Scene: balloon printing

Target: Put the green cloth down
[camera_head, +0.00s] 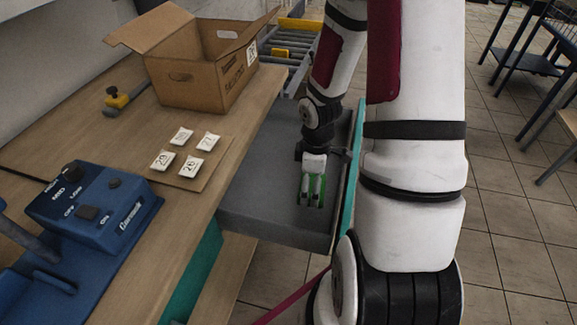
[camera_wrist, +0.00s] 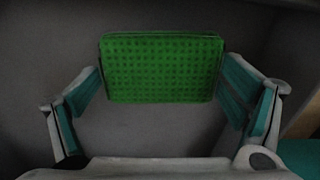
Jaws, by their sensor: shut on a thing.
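The green cloth (camera_wrist: 162,68) is a small dimpled green rectangle between the two fingertips of my gripper (camera_wrist: 163,85) in the wrist view. My gripper is shut on its left and right edges. In the head view my gripper (camera_head: 313,192) points down over the grey tray (camera_head: 262,205) beside the bench. Only slivers of green show around the fingers there. I cannot tell whether the cloth touches the tray's floor or hangs just above it.
The wooden bench at left holds an open cardboard box (camera_head: 200,88), several numbered tags on a board (camera_head: 184,180), a blue control box (camera_head: 95,210) and a yellow-and-black tool (camera_head: 117,98). The grey tray is bare around my gripper. A roller conveyor (camera_head: 285,62) lies behind it.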

